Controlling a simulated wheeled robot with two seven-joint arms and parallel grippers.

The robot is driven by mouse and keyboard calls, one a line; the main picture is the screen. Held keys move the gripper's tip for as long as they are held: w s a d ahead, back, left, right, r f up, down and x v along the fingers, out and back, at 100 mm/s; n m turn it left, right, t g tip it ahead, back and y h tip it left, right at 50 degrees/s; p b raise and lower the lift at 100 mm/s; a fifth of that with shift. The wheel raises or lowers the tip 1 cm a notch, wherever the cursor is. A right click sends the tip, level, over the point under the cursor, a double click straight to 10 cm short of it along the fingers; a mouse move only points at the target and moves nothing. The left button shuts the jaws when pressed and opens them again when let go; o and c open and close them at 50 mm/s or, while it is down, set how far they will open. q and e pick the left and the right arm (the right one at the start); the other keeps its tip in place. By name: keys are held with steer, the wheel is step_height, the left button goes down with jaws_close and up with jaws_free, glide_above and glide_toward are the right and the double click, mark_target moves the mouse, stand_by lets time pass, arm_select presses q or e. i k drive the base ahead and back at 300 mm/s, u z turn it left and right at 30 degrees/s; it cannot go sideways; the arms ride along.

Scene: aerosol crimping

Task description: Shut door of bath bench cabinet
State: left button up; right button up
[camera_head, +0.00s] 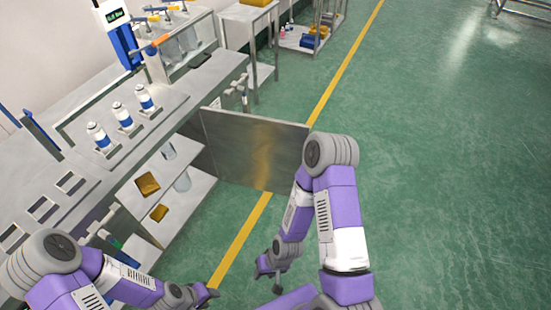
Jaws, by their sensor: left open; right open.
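The cabinet door (235,140) is a flat metal panel under the bench. It stands swung out from the bench front over the green floor, so the cabinet is open. Shelves (187,195) show inside, with brown boxes and clear containers on them. My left gripper (212,296) is open and empty at the bottom of the view, in front of the bench and well short of the door. My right gripper (268,268) is open and empty over the floor, nearer than the door. My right forearm overlaps the door's right edge in the picture, and I cannot tell if they touch.
The bench top (188,93) holds several white and blue aerosol cans (122,115) in holders and a blue device with a display (118,33). A yellow line (240,236) runs along the floor. Open floor (450,170) lies to the right. A shelf rack (300,38) stands farther back.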

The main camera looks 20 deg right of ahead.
mark_target(264, 154)
steer(key=z, duration=1.9)
steer(key=i, duration=3.5)
steer(key=u, duration=3.85)
